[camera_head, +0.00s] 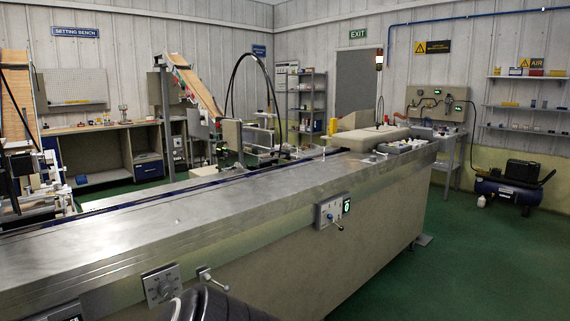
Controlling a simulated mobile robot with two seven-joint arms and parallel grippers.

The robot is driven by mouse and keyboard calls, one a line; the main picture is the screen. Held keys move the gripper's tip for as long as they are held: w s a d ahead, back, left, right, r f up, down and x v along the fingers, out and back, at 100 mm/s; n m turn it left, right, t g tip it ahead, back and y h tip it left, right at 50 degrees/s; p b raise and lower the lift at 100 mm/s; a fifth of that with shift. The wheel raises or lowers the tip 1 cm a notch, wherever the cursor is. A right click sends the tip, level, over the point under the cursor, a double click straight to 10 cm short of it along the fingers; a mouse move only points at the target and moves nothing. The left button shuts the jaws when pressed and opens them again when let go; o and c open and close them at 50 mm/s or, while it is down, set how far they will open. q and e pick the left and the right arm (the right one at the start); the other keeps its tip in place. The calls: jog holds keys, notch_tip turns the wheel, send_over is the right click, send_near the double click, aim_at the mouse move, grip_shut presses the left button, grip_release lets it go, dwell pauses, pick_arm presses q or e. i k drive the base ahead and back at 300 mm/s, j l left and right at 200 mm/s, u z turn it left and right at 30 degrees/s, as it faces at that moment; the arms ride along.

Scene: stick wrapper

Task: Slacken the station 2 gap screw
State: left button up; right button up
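The stick wrapper is a long machine with a steel top (230,205) and a beige front, running from the lower left to the back right. I cannot pick out the station 2 gap screw at this distance. A small lever or clamp handle (212,280) sticks out of the front edge, beside a square dial plate (161,286). Neither gripper shows. A dark rounded part at the bottom edge may be my own arm.
Green floor (480,260) is open to the right of the machine. A blue compressor (508,190) stands by the right wall. A setting bench (100,150) is at the back left. An inclined conveyor (195,85) and a shelf rack (307,105) stand behind the machine.

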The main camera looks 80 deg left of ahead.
aim_at(58, 186)
jog(key=u, duration=1.3)
